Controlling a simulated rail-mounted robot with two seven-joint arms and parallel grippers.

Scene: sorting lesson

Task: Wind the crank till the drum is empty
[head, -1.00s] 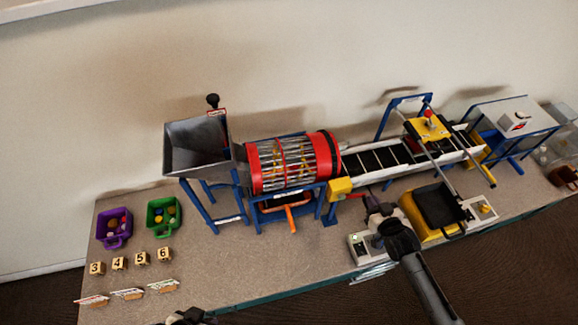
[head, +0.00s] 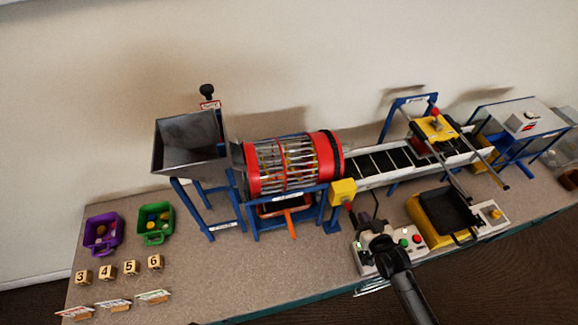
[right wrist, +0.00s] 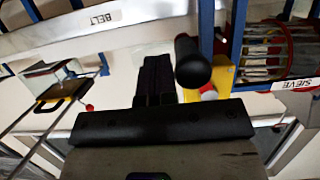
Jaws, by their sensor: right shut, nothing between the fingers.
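The drum (head: 325,155) is a red-ended cage with grey bars, lying on a blue stand. Yellow and orange patches show between its bars, but I cannot tell what lies inside. At its lower right is a yellow box (head: 342,192) with a small red part. My left gripper is out of view.
A grey hopper (head: 188,145) stands left of the drum; a belt (head: 375,163) runs right. An orange-handled tray (head: 290,207) sits under the drum. A button box (head: 410,240) is by my right gripper. Purple (head: 103,235) and green bins (head: 155,224) stand left.

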